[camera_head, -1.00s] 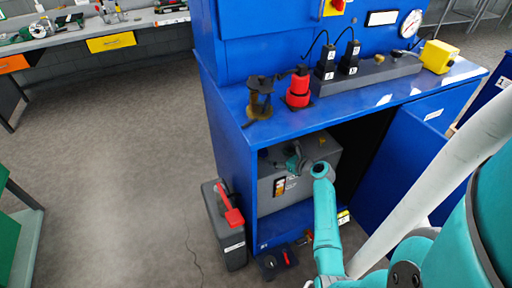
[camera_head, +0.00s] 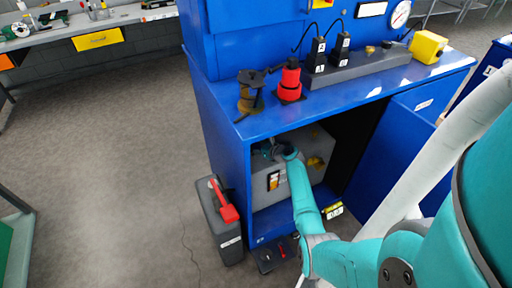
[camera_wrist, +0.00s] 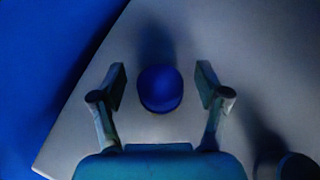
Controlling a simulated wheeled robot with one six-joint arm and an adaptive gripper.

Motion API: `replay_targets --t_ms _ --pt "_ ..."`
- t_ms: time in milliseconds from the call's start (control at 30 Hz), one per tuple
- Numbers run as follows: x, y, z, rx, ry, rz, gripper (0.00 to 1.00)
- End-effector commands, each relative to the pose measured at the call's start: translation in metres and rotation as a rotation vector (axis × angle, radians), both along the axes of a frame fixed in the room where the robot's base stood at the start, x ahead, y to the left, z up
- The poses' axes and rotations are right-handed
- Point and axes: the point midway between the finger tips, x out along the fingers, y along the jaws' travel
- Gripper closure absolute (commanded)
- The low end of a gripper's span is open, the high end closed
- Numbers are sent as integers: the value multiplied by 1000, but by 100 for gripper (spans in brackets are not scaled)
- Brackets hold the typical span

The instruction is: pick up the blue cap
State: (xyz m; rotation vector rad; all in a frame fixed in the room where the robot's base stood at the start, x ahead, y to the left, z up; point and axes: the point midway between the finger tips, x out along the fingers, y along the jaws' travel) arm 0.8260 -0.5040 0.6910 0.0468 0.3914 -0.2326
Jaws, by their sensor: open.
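In the wrist view the blue cap (camera_wrist: 160,89) is a round, dark blue piece standing on a grey surface. My gripper (camera_wrist: 161,80) is open in the wrist view, with one finger on each side of the cap and a gap on both sides. In the head view my gripper (camera_head: 270,150) reaches into the open lower bay of the blue cabinet, over the grey box (camera_head: 265,185). The cap cannot be made out in the head view.
The blue cabinet top (camera_head: 350,97) lies close above my arm. The open blue door (camera_head: 390,160) stands at right. A dark case with a red handle (camera_head: 222,230) stands at the left on the floor. A dark round thing (camera_wrist: 298,168) sits at the wrist view's lower right.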

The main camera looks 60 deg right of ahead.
Motion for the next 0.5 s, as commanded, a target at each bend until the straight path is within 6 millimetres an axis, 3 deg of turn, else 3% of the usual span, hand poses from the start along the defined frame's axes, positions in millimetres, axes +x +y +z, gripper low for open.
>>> replay_targets --t_ms 300,500 --pt "4 -1 -1 -1 -1 -1 25" --pt "4 -1 -1 0 0 -1 70"
